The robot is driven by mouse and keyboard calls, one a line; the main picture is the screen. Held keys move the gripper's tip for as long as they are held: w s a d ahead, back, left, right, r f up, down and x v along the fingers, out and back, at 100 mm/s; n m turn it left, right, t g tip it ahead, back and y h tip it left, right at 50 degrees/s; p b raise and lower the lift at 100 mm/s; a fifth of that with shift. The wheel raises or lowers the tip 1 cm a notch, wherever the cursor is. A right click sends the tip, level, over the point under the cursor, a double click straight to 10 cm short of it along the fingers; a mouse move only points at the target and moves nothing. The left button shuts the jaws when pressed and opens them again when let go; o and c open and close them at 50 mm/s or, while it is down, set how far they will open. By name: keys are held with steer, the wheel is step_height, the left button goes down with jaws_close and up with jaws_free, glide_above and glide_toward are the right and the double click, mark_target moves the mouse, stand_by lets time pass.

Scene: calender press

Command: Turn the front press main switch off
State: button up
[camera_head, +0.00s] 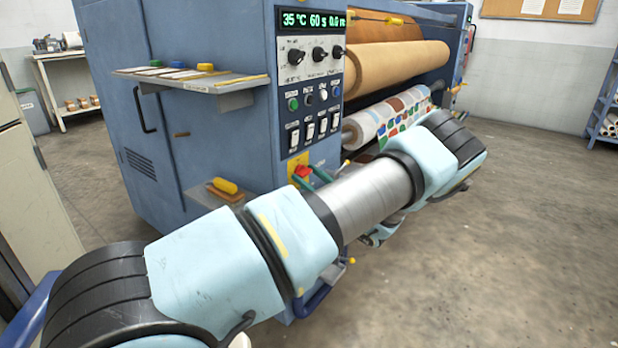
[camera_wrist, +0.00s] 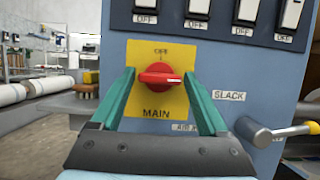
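The main switch is a red rotary knob (camera_wrist: 160,77) on a yellow plate (camera_wrist: 158,107) marked MAIN, centred in the wrist view. Its handle lies roughly level, with a white mark pointing right. A small label above it seems to read OFF. My gripper (camera_wrist: 158,72) is open, its two green fingers on either side of the knob with gaps showing; I cannot tell whether the tips reach past it. In the head view the red knob (camera_head: 303,171) sits low on the press's control panel, and my arm hides most of the gripper.
Several white rocker switches (camera_wrist: 198,10) sit just above the knob. A grey lever with a yellow end (camera_wrist: 265,132) juts out at right, near a SLACK label. The press (camera_head: 220,150) has side shelves (camera_head: 190,80) and rollers (camera_head: 400,66). The floor at right is clear.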

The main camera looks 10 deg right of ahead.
steer(key=c, duration=1.1)
steer(key=shift+o, duration=0.2)
steer(key=shift+n, duration=0.4)
steer(key=n+g+b, duration=0.1)
steer(key=n+g, duration=0.1)
steer(key=n, duration=0.3)
steer(key=n+g+y+b, duration=0.1)
steer(key=n+g+b, duration=0.1)
steer(key=n, duration=0.4)
steer(key=n+g+y+b, duration=0.1)
steer(key=n+g, duration=0.3)
steer(key=n, duration=0.1)
steer(key=shift+w+d+r+n, duration=0.15)
steer(key=shift+d+n, duration=0.1)
steer(key=shift+n, duration=0.15)
steer(key=n+g+h+b, duration=0.1)
steer(key=n, duration=0.3)
steer(key=shift+r+n, duration=0.1)
steer(key=shift+n, duration=0.3)
steer(key=o, duration=1.4)
